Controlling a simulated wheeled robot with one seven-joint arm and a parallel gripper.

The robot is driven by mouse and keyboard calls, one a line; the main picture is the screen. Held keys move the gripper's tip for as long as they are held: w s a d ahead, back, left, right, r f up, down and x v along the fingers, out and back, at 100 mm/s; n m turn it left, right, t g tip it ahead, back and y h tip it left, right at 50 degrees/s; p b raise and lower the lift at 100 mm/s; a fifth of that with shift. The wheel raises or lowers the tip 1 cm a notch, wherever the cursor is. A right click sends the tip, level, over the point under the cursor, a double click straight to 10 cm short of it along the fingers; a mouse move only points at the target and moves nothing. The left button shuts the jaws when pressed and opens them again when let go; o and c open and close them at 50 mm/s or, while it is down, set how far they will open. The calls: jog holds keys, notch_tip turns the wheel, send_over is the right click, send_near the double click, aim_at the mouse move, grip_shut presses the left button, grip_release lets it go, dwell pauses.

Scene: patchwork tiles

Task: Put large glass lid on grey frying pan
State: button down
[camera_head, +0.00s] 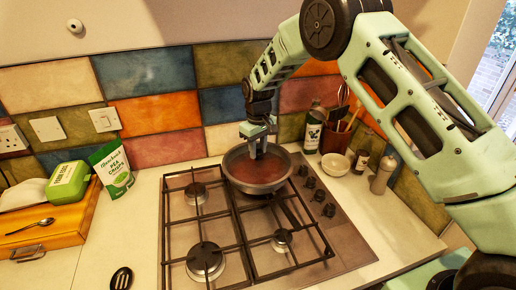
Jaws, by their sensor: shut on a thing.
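The grey frying pan (258,189) sits on the far right burner of the hob. Its inside looks reddish brown. My gripper (257,153) reaches down over the back half of the pan, with its fingertips low and shut on the large glass lid (266,170). The lid is see-through and hard to make out; it appears to lie over the pan's opening. Whether its rim touches the pan all round cannot be told. The lid's knob is hidden by my fingers.
The gas hob (330,262) has black grates. Behind it on the right are a dark bottle (314,130), a utensil pot (335,138), a white bowl (336,164) and a pepper mill (382,175). At left are a green packet (113,170) and a wooden box (50,238).

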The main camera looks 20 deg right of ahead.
dwell(0.4)
jog(key=c, duration=1)
grip_release()
jog(key=shift+f, duration=0.1)
jog(key=shift+r+p, duration=2)
jog(key=shift+r, duration=1.55)
